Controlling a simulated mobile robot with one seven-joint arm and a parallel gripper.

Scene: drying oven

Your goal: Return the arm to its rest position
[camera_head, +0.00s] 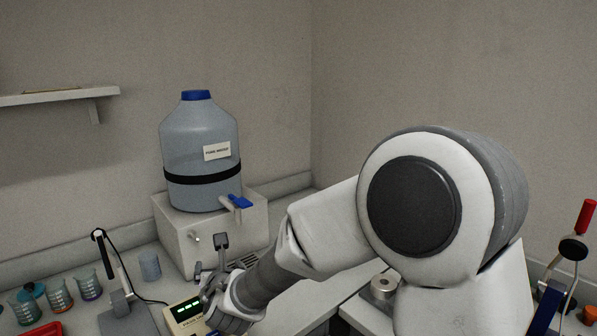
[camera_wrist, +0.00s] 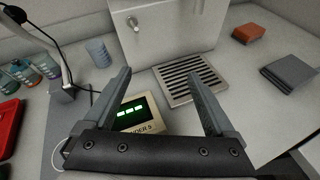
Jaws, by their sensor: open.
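My gripper shows in the wrist view (camera_wrist: 160,90), with its two dark grey fingers wide apart and nothing between them. It is over the bench, with a small beige meter (camera_wrist: 138,112) with a green lit display below and between the fingers. A slotted drain grille (camera_wrist: 188,82) lies just beyond the right finger. In the head view my arm reaches from the right down to the bench at lower centre-left. The meter (camera_head: 184,309) shows there beside my wrist.
A large water carboy (camera_head: 200,150) with a blue cap stands on a white box (camera_head: 178,235). Beakers (camera_head: 58,296), a grey cup (camera_head: 150,266) and a lamp-like stand (camera_head: 115,262) are at left. A red-handled tool (camera_head: 585,216) is at far right. A shelf (camera_head: 60,96) hangs upper left.

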